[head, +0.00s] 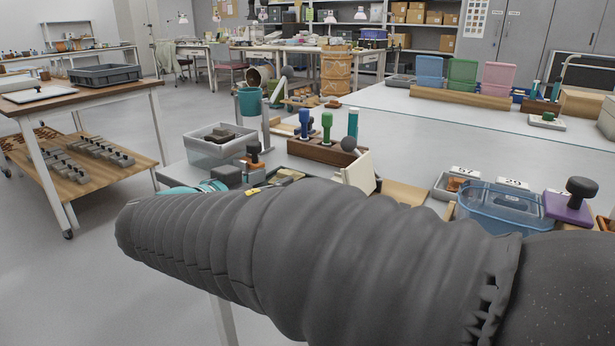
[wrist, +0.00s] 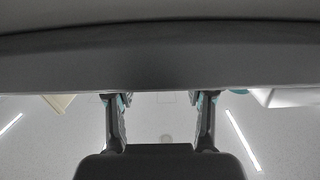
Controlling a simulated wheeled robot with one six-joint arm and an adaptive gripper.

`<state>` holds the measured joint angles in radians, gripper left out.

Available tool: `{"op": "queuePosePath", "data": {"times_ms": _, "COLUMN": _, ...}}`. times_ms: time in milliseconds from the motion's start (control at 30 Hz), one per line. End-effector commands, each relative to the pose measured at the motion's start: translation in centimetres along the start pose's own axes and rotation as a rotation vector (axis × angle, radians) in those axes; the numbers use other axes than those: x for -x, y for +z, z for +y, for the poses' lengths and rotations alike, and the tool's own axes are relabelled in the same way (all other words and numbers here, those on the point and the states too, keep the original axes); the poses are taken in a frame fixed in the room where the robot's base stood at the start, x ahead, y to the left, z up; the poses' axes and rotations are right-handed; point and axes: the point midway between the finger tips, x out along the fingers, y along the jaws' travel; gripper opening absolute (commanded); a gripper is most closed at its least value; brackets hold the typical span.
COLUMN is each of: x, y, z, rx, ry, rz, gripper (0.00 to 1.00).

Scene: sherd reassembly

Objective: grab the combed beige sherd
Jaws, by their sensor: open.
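I cannot pick out the combed beige sherd for certain in either view. My gripper (wrist: 160,100) shows in the wrist view as two dark fingers standing well apart, with nothing seen between them. Its fingertips are partly cut off by a broad dark grey band across the top of that view. In the head view my grey-sleeved arm crosses the front and hides much of the near bench; the gripper does not show there.
On the bench behind my arm stand a grey bin (head: 215,150), a wooden block with upright tools (head: 322,152), a cream panel (head: 358,172), a clear blue tub (head: 503,208) and a purple block with a dark knob (head: 568,207). Open floor lies to the left.

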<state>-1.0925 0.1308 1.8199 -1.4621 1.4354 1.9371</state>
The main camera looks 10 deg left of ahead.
Motion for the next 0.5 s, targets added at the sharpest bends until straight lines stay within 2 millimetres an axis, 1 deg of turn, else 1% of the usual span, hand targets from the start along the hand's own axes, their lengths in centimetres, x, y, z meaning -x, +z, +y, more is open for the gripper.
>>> {"op": "queuePosePath", "data": {"times_ms": 200, "x": -3.1, "y": -0.2, "z": 0.2, "rx": 0.000, "ry": 0.004, "rz": 0.000, "gripper": 0.53}}
{"op": "queuePosePath", "data": {"times_ms": 300, "x": -4.2, "y": -0.2, "z": 0.2, "rx": 0.000, "ry": 0.003, "rz": 0.000, "gripper": 0.53}}
{"op": "queuePosePath", "data": {"times_ms": 400, "x": -4.7, "y": -0.2, "z": 0.2, "rx": 0.000, "ry": 0.001, "rz": 0.000, "gripper": 0.53}}
{"op": "queuePosePath", "data": {"times_ms": 500, "x": -4.7, "y": -0.2, "z": 0.2, "rx": 0.000, "ry": 0.000, "rz": 0.001, "gripper": 0.53}}
